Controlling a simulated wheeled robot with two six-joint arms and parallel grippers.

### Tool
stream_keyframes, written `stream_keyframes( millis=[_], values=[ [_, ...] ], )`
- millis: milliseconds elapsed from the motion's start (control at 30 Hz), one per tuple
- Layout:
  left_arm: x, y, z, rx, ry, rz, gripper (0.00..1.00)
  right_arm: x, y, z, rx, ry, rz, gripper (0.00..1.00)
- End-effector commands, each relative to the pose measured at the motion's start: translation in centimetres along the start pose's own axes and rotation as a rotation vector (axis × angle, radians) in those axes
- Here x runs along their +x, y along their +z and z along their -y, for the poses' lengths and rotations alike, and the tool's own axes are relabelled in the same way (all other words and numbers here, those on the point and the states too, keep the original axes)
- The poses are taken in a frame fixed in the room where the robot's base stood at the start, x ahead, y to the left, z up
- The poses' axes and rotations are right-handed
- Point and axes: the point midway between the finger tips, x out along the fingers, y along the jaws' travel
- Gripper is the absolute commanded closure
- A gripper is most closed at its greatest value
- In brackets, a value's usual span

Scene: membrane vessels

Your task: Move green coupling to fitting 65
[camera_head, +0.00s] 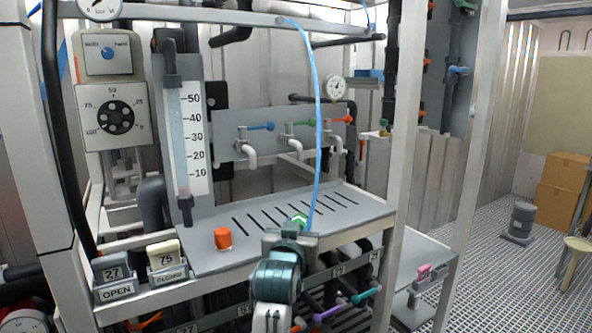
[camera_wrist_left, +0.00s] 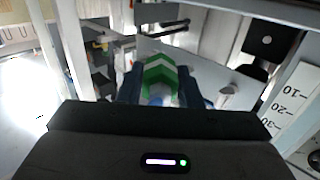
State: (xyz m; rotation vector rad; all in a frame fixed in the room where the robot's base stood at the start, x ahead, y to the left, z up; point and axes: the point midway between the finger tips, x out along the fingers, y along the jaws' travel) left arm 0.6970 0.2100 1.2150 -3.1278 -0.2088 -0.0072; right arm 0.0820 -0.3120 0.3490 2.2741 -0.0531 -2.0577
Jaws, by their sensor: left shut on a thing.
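The green coupling (camera_head: 299,219) is at the end of a blue hose (camera_head: 317,110) that hangs from the upper rail. My left gripper (camera_head: 296,230) is shut on it, over the slotted grey shelf (camera_head: 360,200). In the left wrist view the green coupling (camera_wrist_left: 159,74), with white chevron bands, sits between the two dark fingers. I cannot tell from the head view whether it touches the shelf. No label reading 65 is legible, so I cannot pick out that fitting. My right gripper is not in view.
An orange cap (camera_head: 222,238) stands on the shelf's left part. Taps with blue, green and orange handles (camera_head: 262,126) line the back panel. Purple and teal valve handles (camera_head: 330,313) sit below. A steel post (camera_head: 400,170) rises at right.

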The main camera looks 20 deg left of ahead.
Motion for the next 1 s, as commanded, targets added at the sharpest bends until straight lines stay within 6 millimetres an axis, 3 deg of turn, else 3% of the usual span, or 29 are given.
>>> stream_keyframes(
  millis=[33,100,300,433,700,1000],
  values=[
    [-1.1,2.7,0.0,0.000,0.017,0.017,1.00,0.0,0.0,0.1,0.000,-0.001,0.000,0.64],
    [-2.8,5.2,-0.1,-0.001,0.041,0.017,1.00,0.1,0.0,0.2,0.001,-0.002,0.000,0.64],
    [-8.2,11.3,0.2,-0.003,0.094,0.017,1.00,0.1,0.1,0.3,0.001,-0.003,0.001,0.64],
    [-12.1,14.3,0.7,-0.005,0.117,0.017,1.00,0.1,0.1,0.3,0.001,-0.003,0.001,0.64],
    [-17.9,17.3,1.6,-0.006,0.133,0.013,1.00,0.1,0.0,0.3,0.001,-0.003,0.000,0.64],
    [-19.2,17.7,1.9,-0.007,0.135,0.010,1.00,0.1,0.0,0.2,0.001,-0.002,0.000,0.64]
  ],
)
